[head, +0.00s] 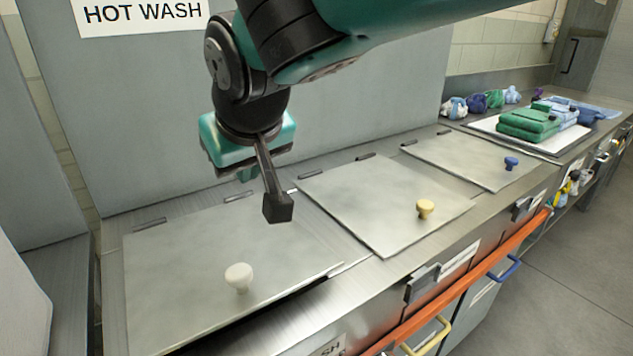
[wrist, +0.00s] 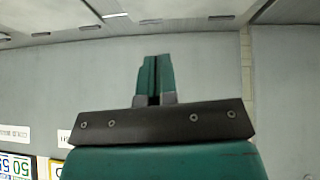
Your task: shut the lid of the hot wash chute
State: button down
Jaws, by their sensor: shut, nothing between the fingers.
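The HOT WASH sign (head: 143,13) hangs on the panel above the left lid (head: 190,260), a grey metal flap with a white knob (head: 238,277). Its back edge is at the hinges. A dark gap shows under its front edge, so it stands slightly raised. My gripper (head: 245,174) is above and behind this lid, near its back right corner, and appears apart from it. Its fingers are partly hidden by my wrist in the head view. In the wrist view the teal fingers (wrist: 153,62) are together and hold nothing; no lid shows there.
A lid with a yellow knob (head: 425,208) and one with a blue knob (head: 511,163) lie to the right. Folded green cloths (head: 528,122) and small bags sit at the far end. An orange rail (head: 470,285) and handles run along the front.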

jog(key=s+d+g+h+p, duration=0.1)
jog(key=d+g+h+p, duration=0.2)
jog(key=d+g+p, duration=0.65)
jog(key=t+p, duration=0.2)
jog(key=p, duration=0.5)
send_near(330, 269)
jog(key=shift+m, duration=0.3)
jog(key=f, duration=0.7)
jog(key=shift+s+f, duration=0.2)
jog(key=shift+s, duration=0.1)
jog(key=shift+f, duration=0.1)
notch_tip(330, 269, down, 3)
jog(key=shift+s+d+r+b, duration=0.15)
jog(key=shift+s+b, duration=0.05)
jog(key=shift+b, duration=0.75)
jog(key=shift+r, duration=0.15)
